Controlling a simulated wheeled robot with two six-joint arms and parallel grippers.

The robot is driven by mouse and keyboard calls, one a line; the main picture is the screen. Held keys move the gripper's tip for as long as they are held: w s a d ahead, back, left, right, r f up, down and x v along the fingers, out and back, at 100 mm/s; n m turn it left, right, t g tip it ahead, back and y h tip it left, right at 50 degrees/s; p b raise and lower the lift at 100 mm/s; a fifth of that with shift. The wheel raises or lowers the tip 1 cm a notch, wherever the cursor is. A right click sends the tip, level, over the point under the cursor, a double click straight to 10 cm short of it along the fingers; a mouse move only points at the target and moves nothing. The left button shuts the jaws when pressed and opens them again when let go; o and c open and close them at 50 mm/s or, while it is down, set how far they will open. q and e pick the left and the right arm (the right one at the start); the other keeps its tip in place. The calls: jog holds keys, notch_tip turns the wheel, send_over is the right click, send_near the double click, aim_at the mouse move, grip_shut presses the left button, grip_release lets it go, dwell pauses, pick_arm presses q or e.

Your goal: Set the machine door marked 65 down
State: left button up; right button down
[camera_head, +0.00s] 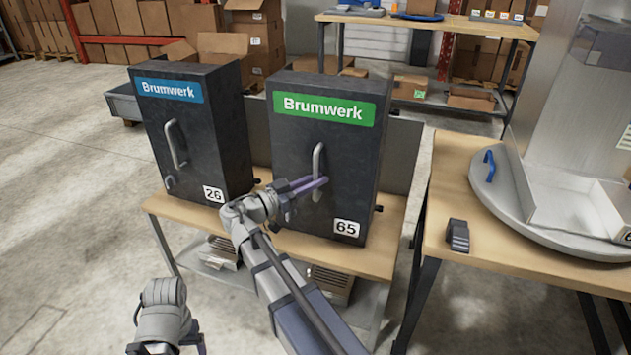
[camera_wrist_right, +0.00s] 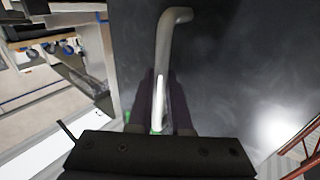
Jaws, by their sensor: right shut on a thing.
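The machine door marked 65 (camera_head: 350,185) is dark grey with a green Brumwerk label and stands upright on the front of its machine in the head view. Its metal handle (camera_head: 317,160) is upright. My right gripper (camera_head: 318,186) is shut on the lower part of this handle. In the right wrist view the handle (camera_wrist_right: 172,35) runs down between the two dark fingers (camera_wrist_right: 160,100), against the dark door face (camera_wrist_right: 240,60). My left gripper (camera_head: 165,345) hangs low at the bottom left, empty and away from the machines; its fingers are partly cut off by the frame.
A second dark machine marked 26 (camera_head: 180,120) with a blue label stands just left. Both stand on a wooden table (camera_head: 280,240). At right, another table (camera_head: 450,200) carries a round grey turntable (camera_head: 510,215) with a blue handle, and a small dark block (camera_head: 457,236).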

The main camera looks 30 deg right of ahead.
jog(key=c, duration=0.8)
grip_release()
jog(key=shift+c, duration=0.2)
jog(key=s+a, duration=0.1)
jog(key=a, duration=1.1)
jog(key=shift+f, duration=0.3)
jog(key=shift+s+d+f, duration=0.1)
jog(key=shift+s, duration=0.05)
